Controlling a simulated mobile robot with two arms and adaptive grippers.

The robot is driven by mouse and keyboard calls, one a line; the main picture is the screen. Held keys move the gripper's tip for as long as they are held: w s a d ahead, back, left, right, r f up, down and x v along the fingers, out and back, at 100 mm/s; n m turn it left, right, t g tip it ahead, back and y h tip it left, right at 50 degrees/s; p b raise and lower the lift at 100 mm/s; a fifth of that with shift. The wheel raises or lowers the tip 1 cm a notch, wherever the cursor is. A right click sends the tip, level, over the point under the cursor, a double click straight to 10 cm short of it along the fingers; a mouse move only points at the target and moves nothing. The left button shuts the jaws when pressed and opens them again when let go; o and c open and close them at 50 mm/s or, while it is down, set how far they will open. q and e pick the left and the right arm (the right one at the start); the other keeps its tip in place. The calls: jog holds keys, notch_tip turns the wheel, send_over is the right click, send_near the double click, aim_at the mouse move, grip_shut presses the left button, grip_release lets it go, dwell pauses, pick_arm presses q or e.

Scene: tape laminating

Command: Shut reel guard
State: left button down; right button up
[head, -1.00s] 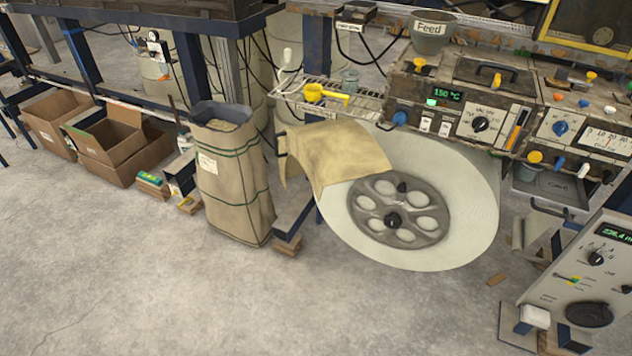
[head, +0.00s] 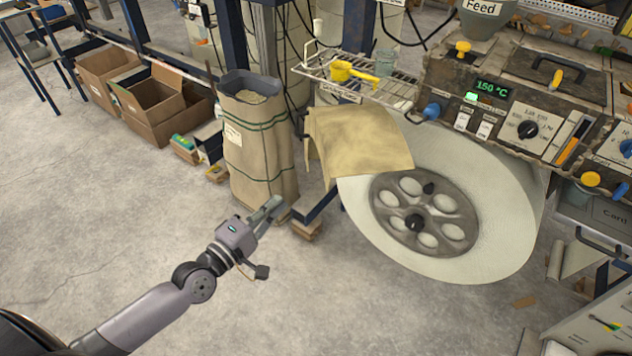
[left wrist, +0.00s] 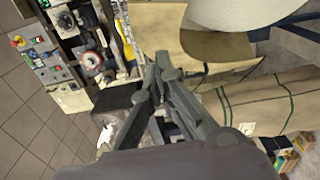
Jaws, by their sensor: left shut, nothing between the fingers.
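The reel guard (head: 362,138) is a tan, curved cover over the upper left of the big white reel (head: 500,215). A dark handle shows at its left edge. Most of the reel's face and its grey hub (head: 425,212) are uncovered. My left gripper (head: 276,205) is shut and empty, low in front of the sack and left of the reel, apart from the guard. In the left wrist view its fingers (left wrist: 163,62) are together, with the reel's pale edge (left wrist: 245,10) above. My right gripper is not in view.
A tall tan sack (head: 258,150) stands just left of the guard. A wire shelf (head: 360,80) with a yellow scoop (head: 350,72) hangs above it. A control panel (head: 520,110) overhangs the reel. Cardboard boxes (head: 155,105) stand at the left. The floor in front is clear.

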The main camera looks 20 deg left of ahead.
pick_arm(q)
send_near(326, 171)
jog(key=w+a, duration=0.2)
jog(key=w, duration=0.1)
jog(key=shift+w+d+f+p, duration=0.1)
jog(key=shift+w+d+p, duration=0.35)
jog(key=shift+d, duration=0.4)
jog(key=shift+w+d+f+p, duration=0.1)
jog(key=shift+w+d+p, duration=0.4)
jog(key=shift+d, duration=0.3)
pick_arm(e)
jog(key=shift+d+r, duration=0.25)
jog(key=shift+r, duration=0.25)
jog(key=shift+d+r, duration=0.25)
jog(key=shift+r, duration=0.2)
pick_arm(q)
jog(key=shift+d+r, duration=0.1)
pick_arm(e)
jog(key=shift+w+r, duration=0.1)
